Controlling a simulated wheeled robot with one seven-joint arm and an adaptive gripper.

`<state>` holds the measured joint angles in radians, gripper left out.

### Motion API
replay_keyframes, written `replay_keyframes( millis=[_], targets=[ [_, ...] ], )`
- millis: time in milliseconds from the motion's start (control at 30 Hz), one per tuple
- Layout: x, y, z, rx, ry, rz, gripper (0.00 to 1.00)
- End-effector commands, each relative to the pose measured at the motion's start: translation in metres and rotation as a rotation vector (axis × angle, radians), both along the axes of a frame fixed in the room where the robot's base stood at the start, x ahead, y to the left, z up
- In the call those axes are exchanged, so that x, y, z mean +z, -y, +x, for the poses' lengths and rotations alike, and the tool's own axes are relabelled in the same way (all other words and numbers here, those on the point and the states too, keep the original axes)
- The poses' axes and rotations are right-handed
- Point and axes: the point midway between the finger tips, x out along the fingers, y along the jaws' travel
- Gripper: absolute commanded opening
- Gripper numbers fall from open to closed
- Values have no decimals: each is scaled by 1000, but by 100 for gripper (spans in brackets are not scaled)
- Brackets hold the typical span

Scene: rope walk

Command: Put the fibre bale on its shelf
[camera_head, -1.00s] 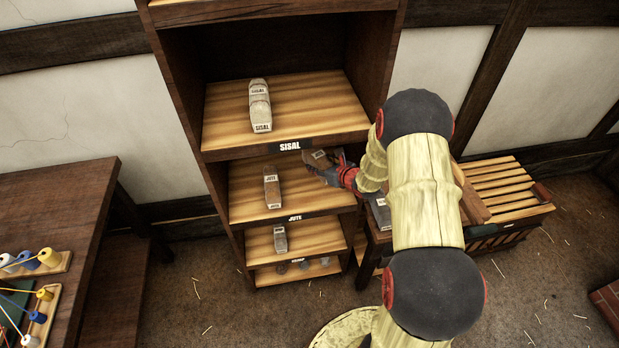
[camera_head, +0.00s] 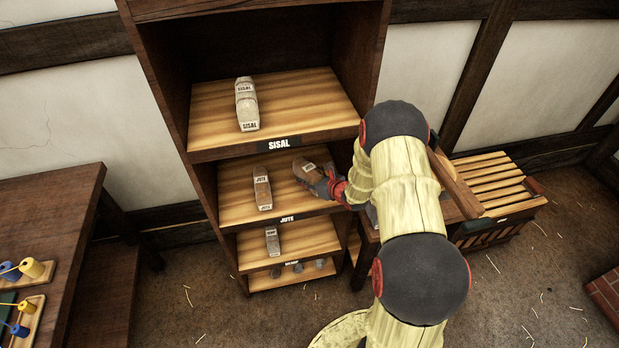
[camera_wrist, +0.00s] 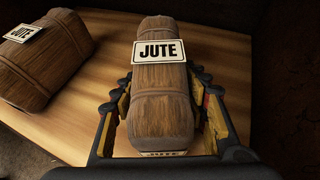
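The held fibre bale (camera_wrist: 160,95) is brown with a white tag reading JUTE. In the head view this bale (camera_head: 308,172) is at the right part of the shelf labelled JUTE (camera_head: 230,207). My gripper (camera_head: 322,182) reaches in from the right, and in the wrist view its fingers (camera_wrist: 160,112) lie along both sides of the bale, close against it. Another JUTE bale (camera_head: 262,188) lies on the same shelf to the left; it also shows in the wrist view (camera_wrist: 45,62). Whether the held bale touches the board is hard to tell.
The shelf below (camera_head: 310,236) holds a greyish bale (camera_head: 272,241). A slatted bench (camera_head: 490,183) stands right of the rack. A table with spools (camera_head: 50,230) is at left.

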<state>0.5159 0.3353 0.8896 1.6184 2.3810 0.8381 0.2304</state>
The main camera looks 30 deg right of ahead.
Motion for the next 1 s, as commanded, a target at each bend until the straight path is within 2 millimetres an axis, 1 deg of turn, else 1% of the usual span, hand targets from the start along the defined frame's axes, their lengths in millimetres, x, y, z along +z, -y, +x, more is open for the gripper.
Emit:
replay_keyframes(
  millis=[33, 233, 500, 633, 767, 1000],
  targets=[
    [1, 0, 0, 0, 0, 0, 49],
    [1, 0, 0, 0, 1, 0, 60],
    [1, 0, 0, 0, 0, 0, 60],
    [6, 0, -1, 0, 0, 0, 60],
    [16, 3, -18, -3, 0, 1, 60],
    [41, 8, -62, -3, 1, 0, 60]
  ],
)
